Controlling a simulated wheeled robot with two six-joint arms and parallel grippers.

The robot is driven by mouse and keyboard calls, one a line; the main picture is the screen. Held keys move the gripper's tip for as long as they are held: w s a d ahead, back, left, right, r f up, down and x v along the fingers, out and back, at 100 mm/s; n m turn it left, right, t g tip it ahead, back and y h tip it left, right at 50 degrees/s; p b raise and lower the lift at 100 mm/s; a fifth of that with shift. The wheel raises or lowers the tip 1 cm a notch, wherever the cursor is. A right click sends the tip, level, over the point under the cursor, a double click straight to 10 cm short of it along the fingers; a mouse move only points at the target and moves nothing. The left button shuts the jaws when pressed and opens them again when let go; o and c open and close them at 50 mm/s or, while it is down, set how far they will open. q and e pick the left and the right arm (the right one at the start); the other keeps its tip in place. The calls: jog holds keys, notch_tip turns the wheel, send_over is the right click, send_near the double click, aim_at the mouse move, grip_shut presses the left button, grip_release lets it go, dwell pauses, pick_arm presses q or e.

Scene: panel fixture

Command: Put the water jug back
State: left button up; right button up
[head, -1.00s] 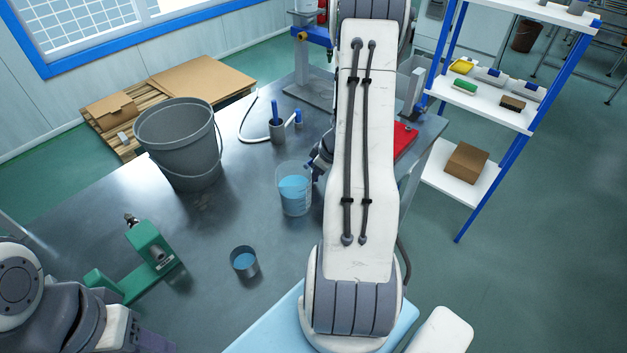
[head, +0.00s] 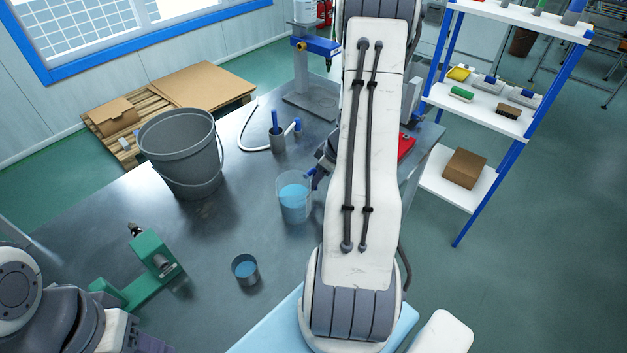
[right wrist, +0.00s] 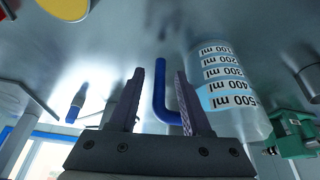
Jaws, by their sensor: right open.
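The water jug (head: 294,203) is a clear beaker with blue water, upright on the metal table. In the right wrist view the jug (right wrist: 222,60) shows its ml scale upside down, right of the fingers. Its blue handle (right wrist: 160,85) shows between the two open fingers of my right gripper (right wrist: 160,74), with a gap on each side. In the head view my right gripper (head: 318,172) is beside the jug's handle side, mostly hidden behind my right arm. My left gripper (head: 140,338) shows only in part at the bottom left edge; its jaws are unclear.
A grey bucket (head: 182,150) stands at the back left. A small cup with blue liquid (head: 245,270) and a green fixture (head: 150,268) stand nearer. A shelf rack (head: 480,118) is at right.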

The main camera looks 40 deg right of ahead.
jog(key=a+p+v, duration=0.1)
jog(key=p+v, duration=0.2)
jog(key=v, duration=0.5)
jog(key=w+a+r+n+t+h, duration=0.1)
jog(key=w+a+r, duration=0.15)
jog(key=w, duration=0.25)
jog(key=w+a+r+t+h, duration=0.1)
jog(key=w+r, duration=0.2)
jog(key=w, duration=0.1)
jog(key=w+a+r+h, duration=0.2)
jog(key=a+r, duration=0.4)
jog(key=a, duration=0.7)
jog(key=s+a+r+n+g+y, duration=0.1)
jog(key=s+a+n+g+y, duration=0.2)
jog(key=s+a, duration=1.9)
jog(key=s+g+y, duration=0.1)
jog(key=s+g, duration=0.1)
jog(key=g, duration=0.1)
jog(key=shift+s+a+r+n, duration=0.15)
jog(key=shift+a+r+n, duration=0.15)
jog(key=shift+a+r, duration=0.1)
jog(key=shift+d, duration=0.1)
jog(key=shift+d, duration=0.1)
